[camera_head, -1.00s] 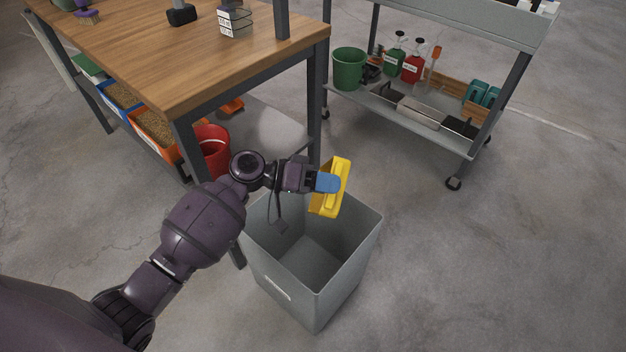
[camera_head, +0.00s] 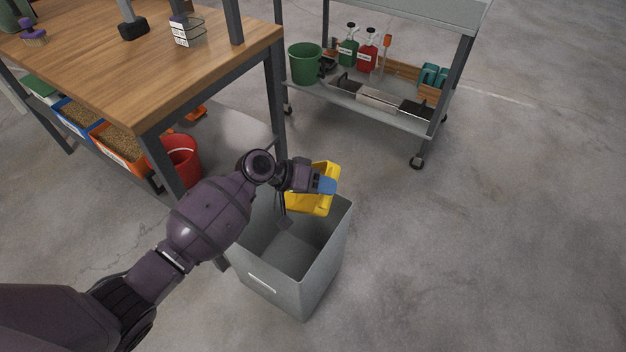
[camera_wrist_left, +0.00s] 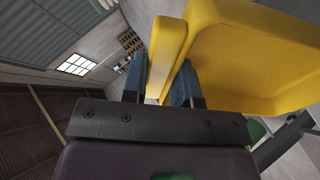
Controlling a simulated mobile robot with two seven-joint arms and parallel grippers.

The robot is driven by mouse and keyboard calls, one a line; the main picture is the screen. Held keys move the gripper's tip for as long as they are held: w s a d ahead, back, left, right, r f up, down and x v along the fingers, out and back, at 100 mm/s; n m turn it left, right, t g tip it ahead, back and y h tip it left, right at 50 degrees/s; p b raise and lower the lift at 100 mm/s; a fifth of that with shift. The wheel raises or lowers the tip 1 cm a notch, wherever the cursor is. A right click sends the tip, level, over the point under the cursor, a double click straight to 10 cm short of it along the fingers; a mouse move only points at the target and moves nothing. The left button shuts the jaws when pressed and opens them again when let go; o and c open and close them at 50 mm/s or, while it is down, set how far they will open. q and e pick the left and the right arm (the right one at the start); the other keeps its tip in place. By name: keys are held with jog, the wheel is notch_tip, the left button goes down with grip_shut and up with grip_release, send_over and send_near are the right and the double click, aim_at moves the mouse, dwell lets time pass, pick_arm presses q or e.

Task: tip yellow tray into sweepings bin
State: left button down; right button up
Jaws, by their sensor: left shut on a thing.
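The yellow tray (camera_head: 314,204) is held over the back part of the open top of the grey sweepings bin (camera_head: 308,272). My left gripper (camera_head: 325,185), with blue fingertips, is shut on the tray's edge. In the left wrist view the tray (camera_wrist_left: 245,45) fills the upper right, and its rim sits between the blue fingers (camera_wrist_left: 160,85). The tray's inside shows partly in the head view and looks empty from there. The part of the bin's inside that shows looks empty. My right gripper is in neither view.
A wooden workbench (camera_head: 150,70) stands to the left of the bin, with a red bucket (camera_head: 182,160) and an orange bin (camera_head: 122,148) beneath it. A wheeled cart (camera_head: 375,110) with a green bucket (camera_head: 305,64) is behind. The floor to the right is clear.

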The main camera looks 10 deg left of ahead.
pick_arm(q)
jog(key=shift+w+d+f+y+p, duration=0.15)
jog(key=shift+w+d+y+p, duration=0.2)
jog(key=shift+d, duration=0.3)
jog(key=shift+w+d+f+y+p, duration=0.1)
jog(key=shift+d+y+p, duration=0.2)
jog(key=shift+d+y, duration=0.25)
jog(key=d+f+g+y, duration=0.1)
jog(key=d+f+y, duration=0.4)
jog(key=f, duration=0.2)
jog(key=shift+w+d+m+g+p, duration=0.2)
jog(key=shift+w+m+g+p, duration=0.1)
jog(key=shift+w+g+p, duration=0.15)
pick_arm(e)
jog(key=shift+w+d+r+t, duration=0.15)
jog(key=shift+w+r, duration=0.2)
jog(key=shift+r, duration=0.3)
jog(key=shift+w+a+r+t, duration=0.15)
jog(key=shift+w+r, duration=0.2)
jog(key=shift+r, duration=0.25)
